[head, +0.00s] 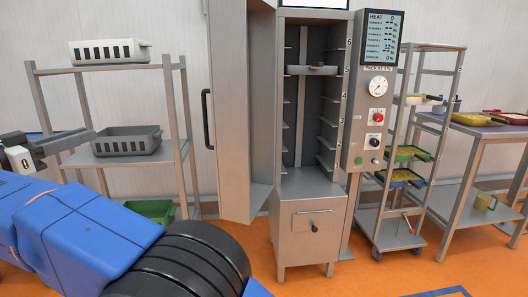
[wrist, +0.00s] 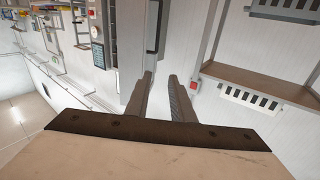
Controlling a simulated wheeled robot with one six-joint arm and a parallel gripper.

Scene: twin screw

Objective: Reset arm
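My gripper (head: 84,141) is at the left of the head view, in front of the grey two-shelf rack. My blue arm reaches across the lower left. In the wrist view, which is tilted and nearly upside down, the two dark fingers of my gripper (wrist: 160,80) stand apart with a gap between them. Nothing shows between the fingers. They touch no object that I can see.
A steel cabinet (head: 311,218) stands in the middle, its tall door (head: 232,120) swung open. One pan (head: 312,70) sits high inside. A trolley (head: 392,235) with trays and a table (head: 482,129) stand right. Orange floor is clear in front.

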